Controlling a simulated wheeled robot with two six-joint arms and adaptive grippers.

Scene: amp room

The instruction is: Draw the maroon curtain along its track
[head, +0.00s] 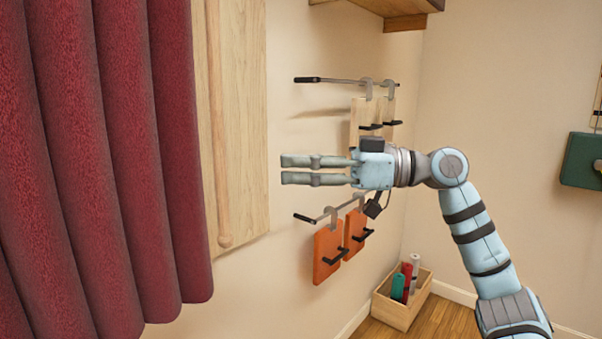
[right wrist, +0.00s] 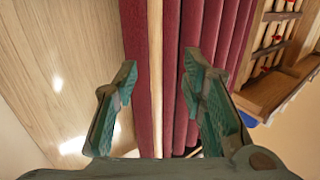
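The maroon curtain (head: 115,150) hangs in deep folds at the left of the head view, and its folds fill the middle of the right wrist view (right wrist: 217,50). A pale wooden rod (head: 217,140) hangs upright beside the curtain's right edge; it also shows in the right wrist view (right wrist: 155,50), between curtain folds. My right gripper (head: 284,170) points left toward the rod and curtain, with a visible gap to them in the head view. Its fingers (right wrist: 160,78) are apart and empty, and the rod lines up between them. My left gripper is not in view. The track is out of view.
A wooden panel (head: 247,120) is on the wall behind the rod. Wall rails with pale boards (head: 357,115) and orange boards (head: 327,255) are near my right gripper. A wooden crate (head: 398,313) holding rolls stands on the floor. A shelf (head: 405,22) juts out above.

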